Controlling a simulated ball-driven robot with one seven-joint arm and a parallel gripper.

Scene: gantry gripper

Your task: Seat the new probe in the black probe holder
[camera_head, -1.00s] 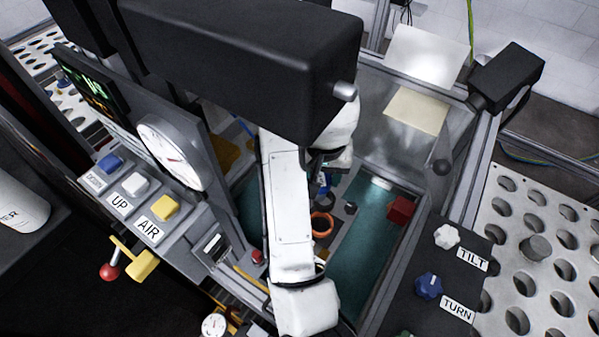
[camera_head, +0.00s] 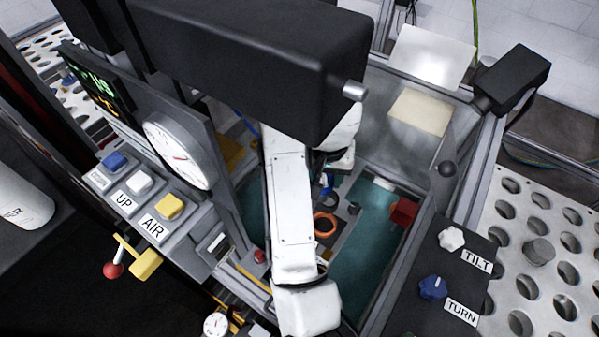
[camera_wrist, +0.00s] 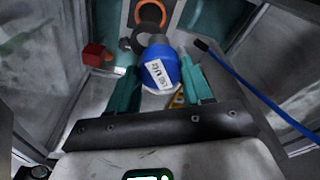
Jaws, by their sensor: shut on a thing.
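My gripper (camera_wrist: 160,82) has teal fingers shut on a blue probe (camera_wrist: 163,72) with a white printed label. A dark round part, which looks like the black probe holder (camera_wrist: 138,38), lies just beyond the probe in the wrist view. The probe's far end overlaps it in the picture, and I cannot tell whether they touch or the probe is inside. In the head view my white arm reaches down into the tank and hides most of the gripper and the probe.
An orange ring (camera_head: 325,224) and a red block (camera_head: 404,212) are in the teal-floored tank. A blue cable with a black tip (camera_wrist: 240,80) crosses the wrist view's right side. Clear panels and metal frame rails enclose the tank. Labelled buttons and knobs stand outside it.

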